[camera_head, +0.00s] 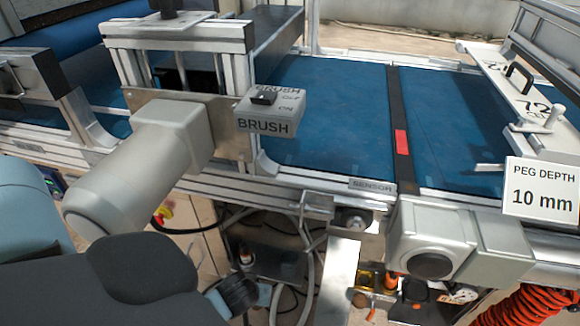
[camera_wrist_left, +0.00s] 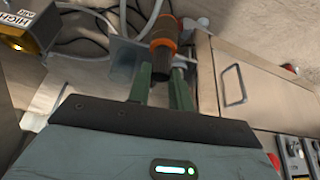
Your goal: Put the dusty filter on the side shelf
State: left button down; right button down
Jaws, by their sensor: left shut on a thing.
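In the left wrist view, an orange and dark brown cylinder (camera_wrist_left: 163,44), which looks like the dusty filter, stands between the two green fingers of my left gripper (camera_wrist_left: 161,92). The fingers are shut on its dark lower end. A grey metal plate (camera_wrist_left: 122,50) is just left of it, and I cannot tell whether they touch. In the head view my left arm covers the lower left and the fingertips are not clear. A bare metal plate (camera_head: 338,278) juts out below the machine; I cannot tell whether it is the side shelf. My right gripper is not in view.
The seeder's blue belt (camera_head: 330,100) runs across the back behind a metal rail. A brush unit (camera_head: 268,115) and a motor housing (camera_head: 440,240) stick out in front. Hoses and cables hang underneath. A cabinet with a handle (camera_wrist_left: 234,85) stands at right in the wrist view.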

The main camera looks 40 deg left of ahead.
pick_arm(q)
jog(key=shift+w+a+f, duration=0.1)
jog(key=shift+a, duration=0.05)
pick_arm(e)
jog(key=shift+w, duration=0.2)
